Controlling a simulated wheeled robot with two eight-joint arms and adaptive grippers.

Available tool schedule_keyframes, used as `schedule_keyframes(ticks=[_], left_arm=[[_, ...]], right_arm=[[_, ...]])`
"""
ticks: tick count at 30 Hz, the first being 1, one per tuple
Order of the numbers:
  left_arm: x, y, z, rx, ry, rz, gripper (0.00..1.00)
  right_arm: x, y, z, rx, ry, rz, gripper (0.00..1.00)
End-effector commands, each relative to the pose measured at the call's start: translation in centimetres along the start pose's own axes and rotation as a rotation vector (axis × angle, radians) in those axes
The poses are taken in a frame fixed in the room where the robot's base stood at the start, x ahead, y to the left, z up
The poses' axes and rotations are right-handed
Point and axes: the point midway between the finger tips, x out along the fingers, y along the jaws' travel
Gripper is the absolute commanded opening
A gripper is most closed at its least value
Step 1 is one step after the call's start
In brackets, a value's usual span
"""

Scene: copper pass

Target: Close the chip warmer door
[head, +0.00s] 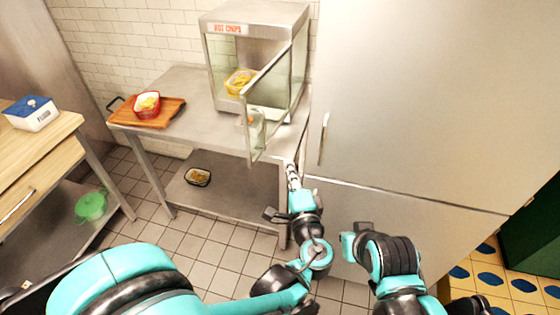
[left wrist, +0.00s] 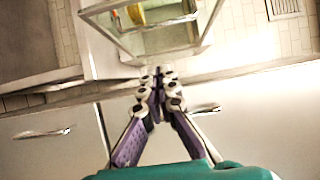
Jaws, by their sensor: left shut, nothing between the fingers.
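The chip warmer (head: 228,55) is a metal and glass cabinet marked HOT CHIPS, on a steel table against the wall. Its framed glass door (head: 246,130) stands open, swung out from the right front edge toward me. A yellow tub of chips (head: 240,82) shows inside. My left gripper (head: 291,168) is shut and empty, below and right of the door in the head view. In the left wrist view its closed fingertips (left wrist: 163,73) sit just below the glass and frame (left wrist: 150,40); I cannot tell whether they touch. My right gripper's fingers are not visible.
The steel table (head: 190,85) also holds a wooden tray (head: 172,112) with a red bowl of chips (head: 147,104). A dark bowl (head: 198,176) is on its lower shelf. A large pale fridge (head: 400,110) stands close on the right. Tiled floor is open at left.

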Motion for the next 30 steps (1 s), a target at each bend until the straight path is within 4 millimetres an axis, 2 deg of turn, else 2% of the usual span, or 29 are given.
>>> schedule_keyframes(ticks=[13, 15, 22, 30], left_arm=[[9.2, 0.3, 0.3, -0.002, -0.006, 0.003, 0.00], [10.0, 0.3, 1.2, -0.002, -0.007, 0.003, 0.00], [11.6, 0.1, 2.8, -0.002, -0.004, 0.003, 0.00], [11.8, 0.1, 3.0, -0.002, -0.002, 0.003, 0.00]], right_arm=[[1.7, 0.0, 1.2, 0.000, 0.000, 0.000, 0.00], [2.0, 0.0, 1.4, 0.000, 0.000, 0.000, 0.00], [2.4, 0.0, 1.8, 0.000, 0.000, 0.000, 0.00], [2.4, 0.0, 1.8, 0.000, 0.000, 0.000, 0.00]])
